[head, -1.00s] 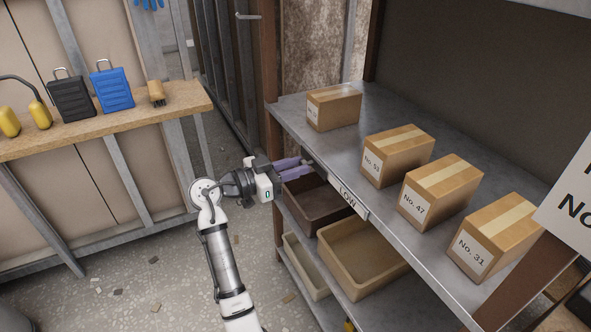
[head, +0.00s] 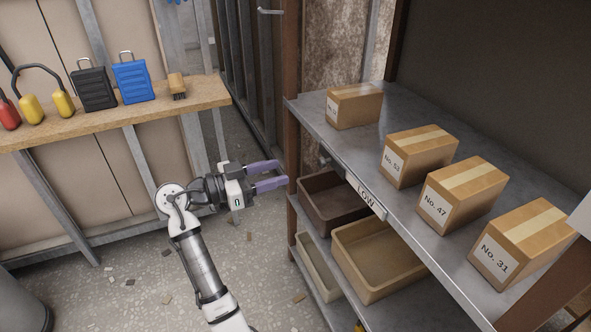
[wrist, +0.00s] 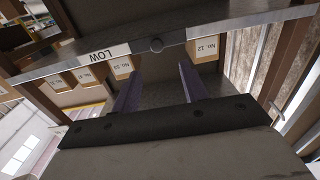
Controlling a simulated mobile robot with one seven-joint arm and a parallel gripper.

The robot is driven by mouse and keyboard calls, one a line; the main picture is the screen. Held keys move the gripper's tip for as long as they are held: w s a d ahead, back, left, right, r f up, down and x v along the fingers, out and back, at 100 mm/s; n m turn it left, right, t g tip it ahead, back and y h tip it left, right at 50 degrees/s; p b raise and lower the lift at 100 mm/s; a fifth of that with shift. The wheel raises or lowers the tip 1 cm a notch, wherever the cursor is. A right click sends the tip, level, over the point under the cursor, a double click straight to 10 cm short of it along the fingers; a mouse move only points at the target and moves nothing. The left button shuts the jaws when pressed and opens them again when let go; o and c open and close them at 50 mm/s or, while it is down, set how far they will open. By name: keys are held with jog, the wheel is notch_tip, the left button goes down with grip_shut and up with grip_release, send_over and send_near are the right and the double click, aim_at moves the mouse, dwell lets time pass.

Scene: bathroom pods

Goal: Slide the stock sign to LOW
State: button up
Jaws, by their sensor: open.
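The knob also shows small in the head view (head: 324,158). My gripper (head: 281,174) has two purple fingers, spread apart and empty, pointing toward the shelf. It is left of the sign and apart from it.
Cardboard boxes (head: 435,207) with number labels stand on the upper shelf. A brown bin (head: 322,205) and tan bins (head: 365,288) sit below. A brown post (head: 291,130) stands at the shelf's left end. A wooden bench (head: 130,106) is at left; open floor lies between.

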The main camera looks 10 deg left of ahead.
jog(key=shift+v, duration=2.2)
